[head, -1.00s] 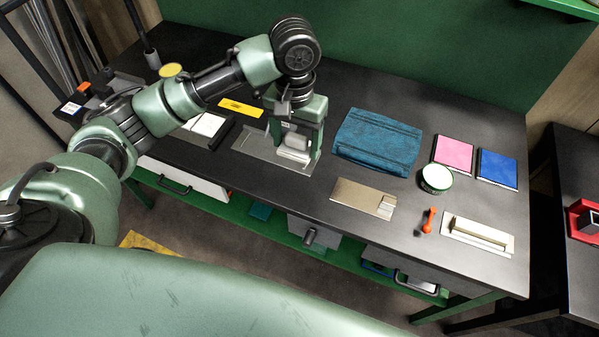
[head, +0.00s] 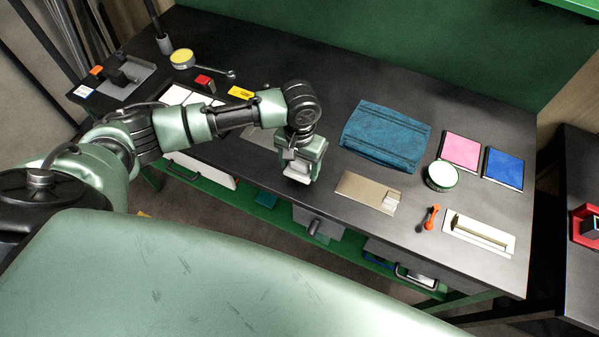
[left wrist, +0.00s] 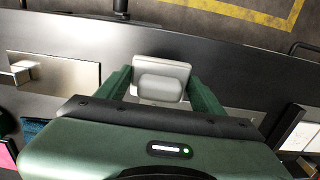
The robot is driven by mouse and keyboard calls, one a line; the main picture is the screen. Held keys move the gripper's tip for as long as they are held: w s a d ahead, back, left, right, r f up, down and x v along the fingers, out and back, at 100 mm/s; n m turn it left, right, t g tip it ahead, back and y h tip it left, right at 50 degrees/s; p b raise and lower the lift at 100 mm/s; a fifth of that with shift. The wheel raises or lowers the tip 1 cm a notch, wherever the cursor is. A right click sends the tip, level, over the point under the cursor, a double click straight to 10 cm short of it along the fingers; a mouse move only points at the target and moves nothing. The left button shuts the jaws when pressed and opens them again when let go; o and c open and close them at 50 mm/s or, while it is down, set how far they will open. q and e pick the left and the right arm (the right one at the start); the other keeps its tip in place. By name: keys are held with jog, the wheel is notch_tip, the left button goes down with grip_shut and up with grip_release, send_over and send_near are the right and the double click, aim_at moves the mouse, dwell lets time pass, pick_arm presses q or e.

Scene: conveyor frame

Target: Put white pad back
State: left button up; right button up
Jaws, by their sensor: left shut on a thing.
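My left gripper (head: 299,172) is shut on the white pad (head: 296,179), a pale block with a rounded raised part. The wrist view shows the pad (left wrist: 162,80) between the two green fingers. The gripper points down near the table's front edge, between two metal plates. One plate (head: 258,141) lies bare behind the arm, to the left, partly hidden. The other plate (head: 360,188) lies to the right with a small pale block on its right end. I cannot tell whether the pad touches the table. My right gripper is not in view.
A blue towel (head: 387,137), pink pad (head: 461,151), blue pad (head: 503,168), round tin (head: 441,176), orange tool (head: 430,217) and pale handled plate (head: 479,234) lie to the right. A white flat thing (head: 183,95) lies left. Dark table surface is free behind the arm.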

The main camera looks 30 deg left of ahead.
aim_at(299, 175)
pick_arm(q)
jog(key=shift+f, duration=2.2)
jog(key=shift+f, duration=0.2)
jog(key=o, duration=1.5)
jog(key=shift+c, duration=0.2)
jog(key=shift+r, duration=0.1)
notch_tip(299, 175, up, 12)
jog(key=shift+r+b, duration=0.15)
jog(key=shift+b, duration=0.55)
